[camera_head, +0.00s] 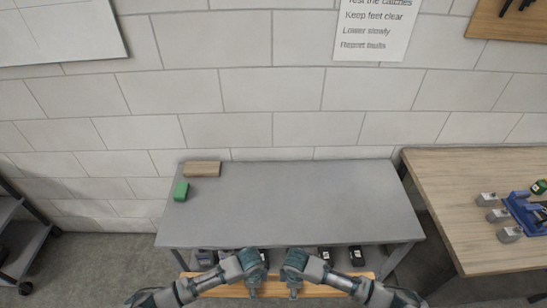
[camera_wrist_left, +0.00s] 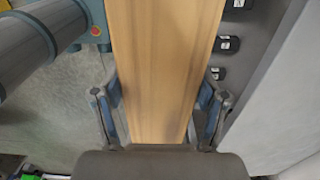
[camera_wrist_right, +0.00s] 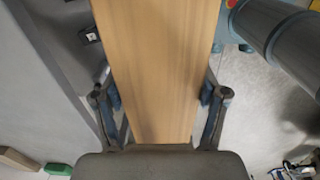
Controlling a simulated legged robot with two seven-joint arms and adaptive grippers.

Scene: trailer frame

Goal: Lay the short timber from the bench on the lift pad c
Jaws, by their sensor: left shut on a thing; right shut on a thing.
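A pale wooden timber (camera_head: 273,290) lies crosswise at the bottom of the head view, in front of the grey bench (camera_head: 290,205). My left gripper (camera_head: 253,290) and right gripper (camera_head: 294,291) are close together near its middle. In the left wrist view the timber (camera_wrist_left: 160,70) runs between the two fingers, which are shut on its sides. In the right wrist view the timber (camera_wrist_right: 158,70) is likewise between shut fingers. I cannot make out a lift pad marked c.
A wooden table (camera_head: 470,185) with a blue vise-like device (camera_head: 525,212) stands right.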

